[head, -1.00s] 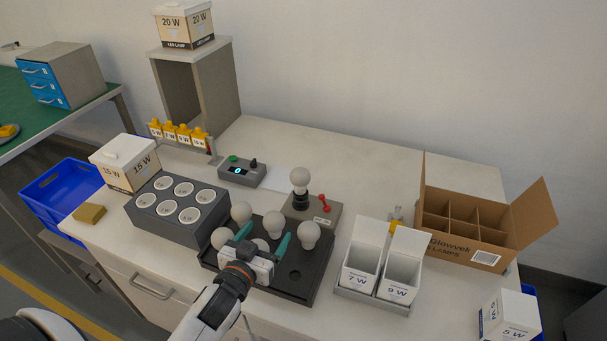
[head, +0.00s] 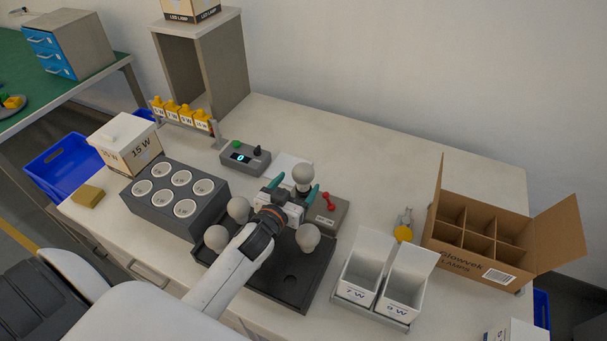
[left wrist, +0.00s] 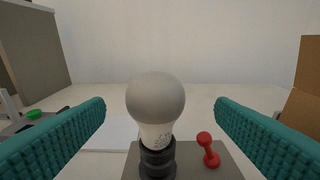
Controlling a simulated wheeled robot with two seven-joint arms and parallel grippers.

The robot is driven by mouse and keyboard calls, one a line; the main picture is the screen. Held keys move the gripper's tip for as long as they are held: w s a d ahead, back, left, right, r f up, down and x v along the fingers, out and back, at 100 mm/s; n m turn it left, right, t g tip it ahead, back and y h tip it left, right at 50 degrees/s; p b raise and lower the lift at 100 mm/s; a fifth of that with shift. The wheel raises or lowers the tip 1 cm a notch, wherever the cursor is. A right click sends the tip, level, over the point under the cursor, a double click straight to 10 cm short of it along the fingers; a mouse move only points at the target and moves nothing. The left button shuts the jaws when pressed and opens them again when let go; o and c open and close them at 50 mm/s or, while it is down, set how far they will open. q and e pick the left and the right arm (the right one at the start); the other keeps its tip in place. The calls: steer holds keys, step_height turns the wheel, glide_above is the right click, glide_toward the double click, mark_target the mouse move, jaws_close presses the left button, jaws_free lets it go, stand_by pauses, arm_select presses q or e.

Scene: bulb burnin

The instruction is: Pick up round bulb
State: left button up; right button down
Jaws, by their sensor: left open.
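A round bulb (head: 302,174) stands upright in the black socket of the grey test base. In the left wrist view the round bulb (left wrist: 155,103) is centred between the two teal fingers, with free space on both sides. My left gripper (head: 291,192) is open at the near side of this bulb. Several other round bulbs stand in the dark tray, among them one on the left (head: 238,209), one nearer (head: 216,238) and one on the right (head: 308,237). My left arm hides part of the tray. My right gripper is not in view.
The test base (head: 331,212) carries a red lever (left wrist: 209,150) right of the socket. A grey block with round holes (head: 168,217) stands left. White 7 W and 9 W bins (head: 363,274) and a cardboard box (head: 479,257) stand right. A control box (head: 245,158) sits behind.

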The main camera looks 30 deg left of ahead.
mark_target(298, 180)
arm_select(q)
steer(key=shift+w+a+p, duration=0.15)
steer(key=shift+w+p, duration=0.15)
steer(key=shift+w, duration=0.45)
steer(key=w, duration=0.2)
steer(key=w+p, duration=0.1)
steer(key=shift+w+a+f, duration=0.15)
steer(key=shift+a+f, duration=0.1)
steer(key=shift+f, duration=0.05)
steer(key=shift+w+f, duration=0.2)
steer(key=shift+w, duration=0.2)
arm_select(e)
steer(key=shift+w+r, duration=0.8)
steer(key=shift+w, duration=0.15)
arm_select(q)
steer(key=shift+c, duration=0.2)
steer(key=shift+s, duration=0.1)
steer(key=c, duration=1)
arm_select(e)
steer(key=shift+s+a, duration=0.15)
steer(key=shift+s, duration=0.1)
